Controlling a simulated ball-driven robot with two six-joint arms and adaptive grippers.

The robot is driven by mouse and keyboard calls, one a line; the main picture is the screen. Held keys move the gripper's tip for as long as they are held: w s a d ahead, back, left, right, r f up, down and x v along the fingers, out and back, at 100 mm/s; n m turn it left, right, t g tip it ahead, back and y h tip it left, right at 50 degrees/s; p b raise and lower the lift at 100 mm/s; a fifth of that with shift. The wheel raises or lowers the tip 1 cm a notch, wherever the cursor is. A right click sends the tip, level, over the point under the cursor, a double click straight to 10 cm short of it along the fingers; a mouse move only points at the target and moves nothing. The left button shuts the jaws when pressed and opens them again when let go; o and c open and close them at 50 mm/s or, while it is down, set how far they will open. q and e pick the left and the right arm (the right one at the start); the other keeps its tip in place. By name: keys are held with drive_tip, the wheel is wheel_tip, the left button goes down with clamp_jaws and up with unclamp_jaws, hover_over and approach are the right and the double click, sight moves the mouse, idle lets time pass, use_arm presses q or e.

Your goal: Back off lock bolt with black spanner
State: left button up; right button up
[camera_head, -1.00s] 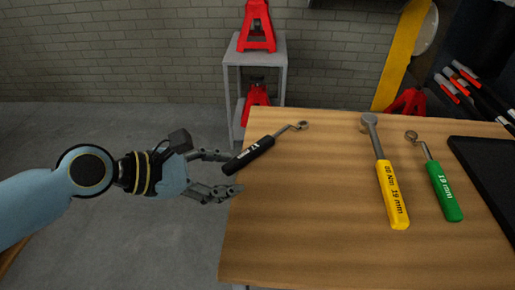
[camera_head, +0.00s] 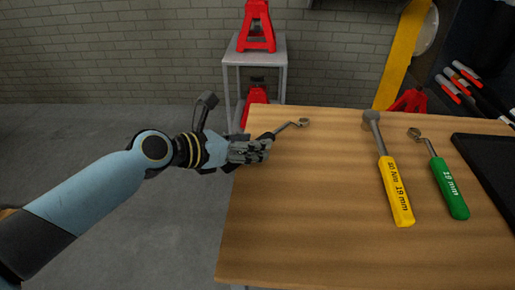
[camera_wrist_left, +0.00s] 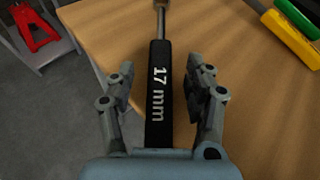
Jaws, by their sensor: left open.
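The black spanner, marked 17 mm, lies on the wooden table near its left edge. In the head view its metal shaft and ring end (camera_head: 292,126) show, while its handle is mostly hidden by my left gripper (camera_head: 262,150). In the left wrist view the black handle (camera_wrist_left: 159,95) runs lengthwise between the two fingers of my left gripper (camera_wrist_left: 160,85). The fingers are open, with a gap on each side of the handle. The lock bolt is not in view. My right gripper is not in view.
On the wooden table (camera_head: 320,230) lie a yellow 19 mm wrench (camera_head: 396,190) and a green 19 mm spanner (camera_head: 449,188). A black tray (camera_head: 490,165) is at the right. Red jack stands (camera_head: 256,28) sit on a grey shelf behind. The table's front middle is clear.

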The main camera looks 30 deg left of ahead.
use_arm(q)
drive_tip(key=shift+w+d+f, duration=0.2)
drive_tip(key=shift+w, duration=0.2)
drive_tip(key=shift+c, duration=0.3)
clamp_jaws()
drive_tip(key=shift+r, duration=0.1)
